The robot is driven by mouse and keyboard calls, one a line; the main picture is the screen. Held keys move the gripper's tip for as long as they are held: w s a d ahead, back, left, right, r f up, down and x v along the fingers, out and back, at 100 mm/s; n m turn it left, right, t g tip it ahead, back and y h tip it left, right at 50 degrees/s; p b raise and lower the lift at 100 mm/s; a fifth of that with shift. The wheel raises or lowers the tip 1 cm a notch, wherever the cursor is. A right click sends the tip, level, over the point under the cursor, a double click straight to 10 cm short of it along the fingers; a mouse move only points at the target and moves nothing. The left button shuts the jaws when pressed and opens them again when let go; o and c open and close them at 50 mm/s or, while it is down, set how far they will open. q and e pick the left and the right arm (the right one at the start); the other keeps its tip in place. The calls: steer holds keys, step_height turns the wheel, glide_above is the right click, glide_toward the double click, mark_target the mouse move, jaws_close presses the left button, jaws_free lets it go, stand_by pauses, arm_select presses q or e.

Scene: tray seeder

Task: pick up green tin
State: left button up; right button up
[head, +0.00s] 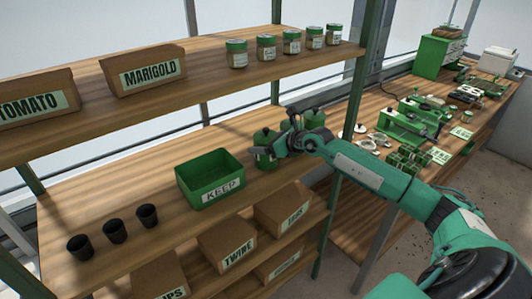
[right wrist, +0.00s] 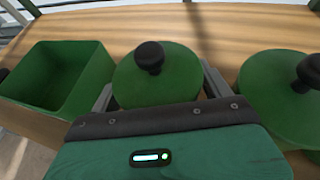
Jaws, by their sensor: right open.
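A green tin (right wrist: 158,78) with a round lid and a black knob stands upright on the middle shelf. In the right wrist view it is between the two fingers of my right gripper (right wrist: 158,92), which is open around it. In the head view the same tin (head: 264,139) is partly hidden by my right gripper (head: 275,142). A second green tin (right wrist: 285,95) with a black knob stands to the right in the wrist view; in the head view it (head: 314,122) shows behind my arm. My left gripper is not in view.
A green open box (head: 210,182) labelled KEEP stands just left of the tin, and also shows in the wrist view (right wrist: 60,80). Three black pots (head: 115,231) stand further left. The upper shelf (head: 200,75) holds jars and labelled boxes. A cluttered workbench (head: 390,95) is at the right.

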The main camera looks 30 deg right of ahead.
steer(key=c, duration=0.9)
steer(key=shift+c, duration=0.2)
steer(key=shift+r+b, duration=0.4)
steer(key=shift+r, duration=0.1)
step_height(320, 180, up, 2)
steer(key=shift+b, duration=0.6)
steer(key=s+d+b, duration=0.3)
steer(key=s, duration=0.5)
steer(key=s+d+b, duration=0.2)
steer(key=s+d, duration=0.1)
steer(key=s, duration=0.5)
steer(key=shift+s+d+r+b, duration=0.3)
steer(key=shift+s+d+b, duration=0.05)
steer(key=shift+d+b, duration=0.05)
